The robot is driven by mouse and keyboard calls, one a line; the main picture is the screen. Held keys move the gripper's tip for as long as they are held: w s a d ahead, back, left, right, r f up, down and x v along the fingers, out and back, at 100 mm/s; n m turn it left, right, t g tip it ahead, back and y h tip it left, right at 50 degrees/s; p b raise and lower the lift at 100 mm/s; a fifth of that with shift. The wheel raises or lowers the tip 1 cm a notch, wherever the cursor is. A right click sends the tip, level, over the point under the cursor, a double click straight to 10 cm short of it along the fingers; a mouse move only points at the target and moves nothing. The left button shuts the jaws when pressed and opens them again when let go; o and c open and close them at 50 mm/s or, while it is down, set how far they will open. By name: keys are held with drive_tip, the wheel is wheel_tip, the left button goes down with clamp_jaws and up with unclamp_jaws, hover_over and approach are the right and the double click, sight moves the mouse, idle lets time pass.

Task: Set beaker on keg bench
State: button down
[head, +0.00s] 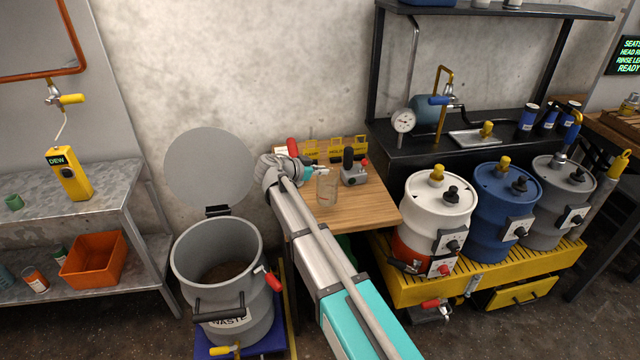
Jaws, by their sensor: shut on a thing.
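A clear glass beaker (327,188) is upright over the small wooden table (362,208) in the middle of the head view. My gripper (314,174) reaches it from the left and is shut on it; the fingers are small and partly hidden by my wrist. I cannot tell whether the beaker's base touches the wood. To the right, a black bench (390,150) with a gauge and tap stands behind several drums. The frame does not show which of these is the keg bench.
A grey device with a black knob (354,168) stands close right of the beaker, before a yellow rack (342,148). A white drum (436,207) stands right of the table on a yellow pallet (400,284). An open waste bin (222,263) stands at left.

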sight(321, 178)
idle(0.3)
drive_tip(key=shift+w+f+b, duration=0.2)
drive_tip(key=shift+f+b, duration=0.8)
drive_tip(key=shift+f, duration=0.05)
drive_tip(key=shift+w+f+b, duration=0.2)
drive_tip(key=shift+f+b, duration=0.8)
drive_tip(key=shift+f, duration=0.15)
drive_tip(key=c, duration=0.8)
unclamp_jaws()
drive_tip(key=shift+r, duration=0.3)
drive_tip(key=p+v, duration=0.4)
drive_tip(key=v, duration=0.8)
drive_tip(key=shift+f+p, duration=0.1)
drive_tip(key=shift+p, duration=0.25)
